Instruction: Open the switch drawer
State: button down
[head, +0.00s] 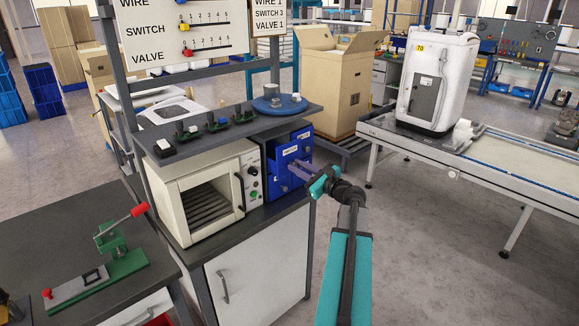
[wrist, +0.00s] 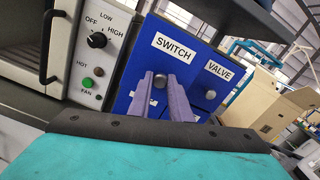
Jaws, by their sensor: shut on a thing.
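The blue drawer unit (head: 272,165) stands on the bench to the right of the oven. In the wrist view, the switch drawer (wrist: 188,75) has a white SWITCH label and a round metal knob (wrist: 159,80). My gripper (wrist: 162,92) has its two purple fingers on either side of that knob and is shut on it. In the head view, my gripper (head: 300,172) reaches the drawer fronts from the right. How far the drawer stands out is hard to tell. The valve drawer (wrist: 213,85), with its own knob, is just to the right.
The cream oven (head: 205,190), with a black handle, is close on the left. A shelf (head: 285,121) with small parts and a blue round stand (head: 279,104) hangs above the drawers. A conveyor (head: 500,178) and a cardboard box (head: 330,95) are behind to the right.

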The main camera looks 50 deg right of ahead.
jog(key=s, duration=0.8)
jog(key=shift+a, duration=0.3)
jog(key=shift+s, duration=0.1)
jog(key=c, duration=1.6)
grip_release()
jog(key=shift+s, duration=0.15)
jog(key=s+b, duration=0.1)
jog(key=s, duration=0.3)
jog(key=s+b, duration=0.1)
jog(key=s, duration=0.4)
jog(key=s+a+b, duration=0.1)
jog(key=s, duration=0.3)
jog(key=shift+s, duration=0.25)
